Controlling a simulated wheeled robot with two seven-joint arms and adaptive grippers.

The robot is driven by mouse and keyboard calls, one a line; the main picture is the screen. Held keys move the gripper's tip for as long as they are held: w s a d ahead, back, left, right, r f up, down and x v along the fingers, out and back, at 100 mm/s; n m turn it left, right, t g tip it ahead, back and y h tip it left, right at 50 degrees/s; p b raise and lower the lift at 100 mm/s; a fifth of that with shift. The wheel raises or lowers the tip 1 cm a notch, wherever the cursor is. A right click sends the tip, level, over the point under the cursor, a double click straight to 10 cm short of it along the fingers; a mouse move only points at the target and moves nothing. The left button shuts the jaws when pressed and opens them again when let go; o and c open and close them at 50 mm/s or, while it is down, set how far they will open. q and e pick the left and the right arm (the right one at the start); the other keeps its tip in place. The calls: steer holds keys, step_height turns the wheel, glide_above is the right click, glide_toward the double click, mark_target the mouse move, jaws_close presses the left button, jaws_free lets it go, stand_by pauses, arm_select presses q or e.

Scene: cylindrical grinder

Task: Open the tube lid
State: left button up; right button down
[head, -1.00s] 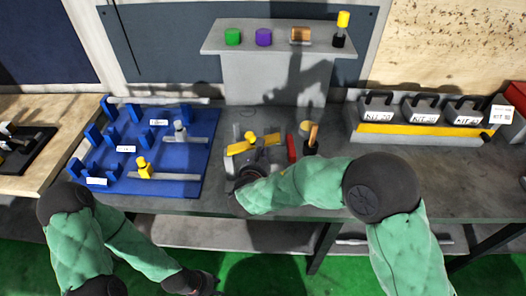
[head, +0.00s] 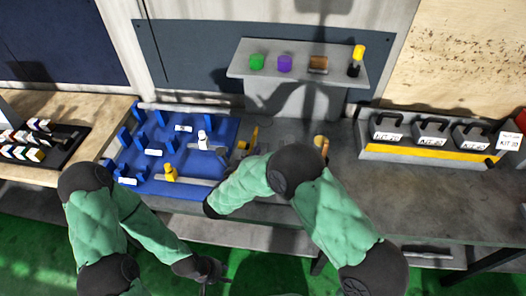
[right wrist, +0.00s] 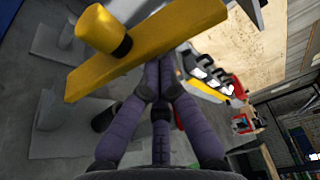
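The grey fixture with yellow parts (head: 255,134) is on the bench, largely hidden behind my right arm in the head view. In the right wrist view a flat yellow bar (right wrist: 150,55) slants across the top and carries a short yellow cylinder with a dark ring (right wrist: 102,30). I cannot tell which part is the tube lid. The fingers of my right gripper (right wrist: 165,75) come together at the bar's lower edge; whether they pinch anything is unclear. My left gripper (head: 205,270) hangs low in front of the bench, away from the fixture, its fingers too small to judge.
A blue rack (head: 205,180) with a yellow-topped piece (head: 170,172) stands left of the fixture. A raised shelf (head: 300,76) behind holds green and purple cylinders and a black-and-yellow tool (head: 356,60). Grey kit boxes (head: 430,133) stand right.

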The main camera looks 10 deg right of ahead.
steer(key=shift+w+a+r+p, duration=0.15)
steer(key=shift+a+r+p, duration=0.05)
steer(key=shift+a, duration=0.4)
steer(key=shift+w+a+r+p, duration=0.15)
steer(key=shift+a+p, duration=0.05)
steer(key=shift+a, duration=0.35)
steer(key=shift+w+a, duration=0.25)
steer(key=shift+a, duration=0.55)
steer(key=shift+a, duration=0.1)
